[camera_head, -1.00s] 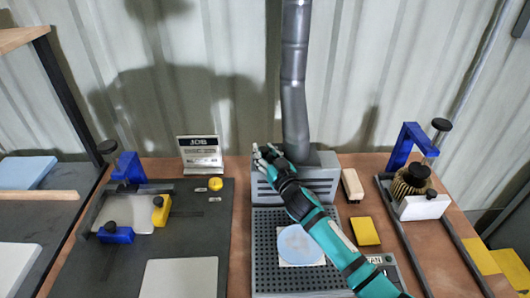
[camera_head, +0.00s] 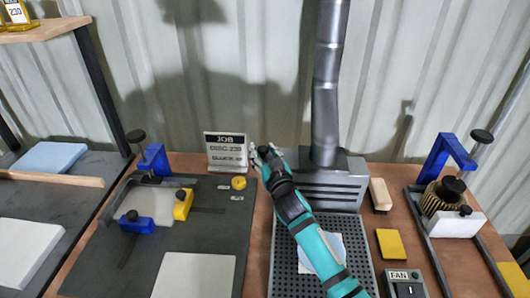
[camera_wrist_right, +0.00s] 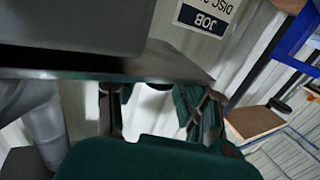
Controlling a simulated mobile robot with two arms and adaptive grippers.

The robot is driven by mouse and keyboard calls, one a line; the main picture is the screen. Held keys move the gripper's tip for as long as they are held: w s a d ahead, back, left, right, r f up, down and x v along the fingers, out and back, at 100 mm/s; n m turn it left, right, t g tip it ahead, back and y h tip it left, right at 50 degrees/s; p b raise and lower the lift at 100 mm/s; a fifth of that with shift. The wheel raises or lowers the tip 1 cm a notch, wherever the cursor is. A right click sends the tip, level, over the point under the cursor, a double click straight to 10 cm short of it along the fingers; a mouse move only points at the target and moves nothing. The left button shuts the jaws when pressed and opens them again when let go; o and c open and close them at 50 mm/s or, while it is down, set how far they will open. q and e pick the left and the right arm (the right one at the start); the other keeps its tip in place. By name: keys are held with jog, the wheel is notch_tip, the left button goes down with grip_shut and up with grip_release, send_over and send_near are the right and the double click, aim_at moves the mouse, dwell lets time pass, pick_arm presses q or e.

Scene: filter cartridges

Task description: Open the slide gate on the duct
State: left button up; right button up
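The grey metal duct (camera_head: 328,80) rises from the vented hood (camera_head: 325,188) at the back of the bench. It also shows at the left of the upside-down right wrist view (camera_wrist_right: 42,115). I cannot make out a slide gate or its handle on the duct in the head view. My right gripper (camera_head: 262,153) is left of the duct, by the hood's upper left corner, and apart from the duct. In the wrist view its two fingers (camera_wrist_right: 155,115) stand apart with nothing seen between them. A broad grey surface fills the top of that view. My left gripper is out of view.
The JOB sign (camera_head: 226,152) stands just left of my right gripper. A perforated plate (camera_head: 285,265) lies before the hood, partly under my arm. The FAN switch box (camera_head: 405,285), a yellow pad (camera_head: 391,244) and a brush (camera_head: 380,195) are to the right.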

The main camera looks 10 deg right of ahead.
jog(key=shift+o, duration=0.8)
jog(key=shift+a, duration=0.1)
jog(key=s+d, duration=0.1)
jog(key=s, duration=1.1)
jog(key=shift+d, duration=0.2)
